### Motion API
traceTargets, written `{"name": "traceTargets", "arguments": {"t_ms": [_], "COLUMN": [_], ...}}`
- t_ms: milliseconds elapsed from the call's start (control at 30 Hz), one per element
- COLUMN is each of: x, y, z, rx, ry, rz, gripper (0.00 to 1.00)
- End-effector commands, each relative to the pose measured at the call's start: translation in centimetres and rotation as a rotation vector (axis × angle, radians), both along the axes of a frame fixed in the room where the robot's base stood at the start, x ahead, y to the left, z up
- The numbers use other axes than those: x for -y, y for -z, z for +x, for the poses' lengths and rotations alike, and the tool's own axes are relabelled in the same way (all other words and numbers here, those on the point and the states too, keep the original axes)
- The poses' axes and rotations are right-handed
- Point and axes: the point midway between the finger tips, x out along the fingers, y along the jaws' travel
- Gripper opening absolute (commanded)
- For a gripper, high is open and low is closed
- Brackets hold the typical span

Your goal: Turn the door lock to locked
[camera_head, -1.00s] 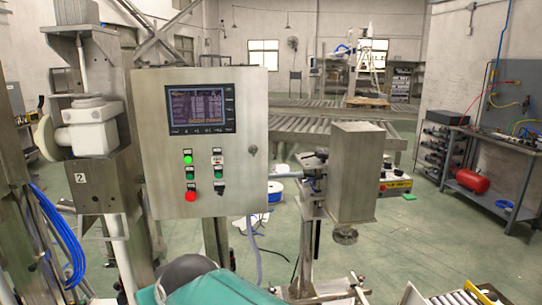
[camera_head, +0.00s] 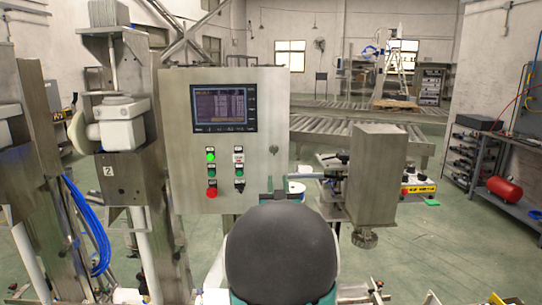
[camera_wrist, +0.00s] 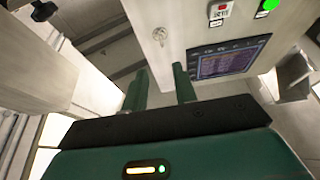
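The door lock (camera_head: 274,149) is a small metal knob near the right edge of the grey cabinet door (camera_head: 184,150). In the wrist view the lock (camera_wrist: 159,34) lies just beyond the fingertips, roughly centred between them. Its turn position is too small to tell. My gripper (camera_wrist: 159,70) has two green fingers spread apart with nothing between them, and they do not appear to touch the lock. In the head view my dark rounded arm link (camera_head: 280,250) hides most of the gripper, which is below the lock.
The door carries a screen (camera_head: 223,108) and several buttons, including a red one (camera_head: 212,192), left of the lock. A metal box on a stand (camera_head: 376,175) is to the right. A steel column (camera_head: 122,180) with blue hoses stands left. A conveyor (camera_head: 350,128) is behind.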

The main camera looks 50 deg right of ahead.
Motion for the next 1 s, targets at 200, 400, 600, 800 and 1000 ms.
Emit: {"name": "traceTargets", "arguments": {"t_ms": [200, 400, 600, 800, 1000], "x": [2.3, 5.0, 7.3, 8.6, 8.8], "y": [-1.3, -2.9, -4.2, -4.9, -5.0], "z": [2.3, 4.9, 7.0, 8.1, 8.3], "rx": [-0.002, -0.001, 0.0, -0.001, -0.001], "ry": [-0.003, -0.005, -0.007, -0.007, -0.006], "rz": [0.0, 0.001, 0.001, 0.002, 0.003], "gripper": [0.28, 0.28, 0.28, 0.28, 0.28]}}
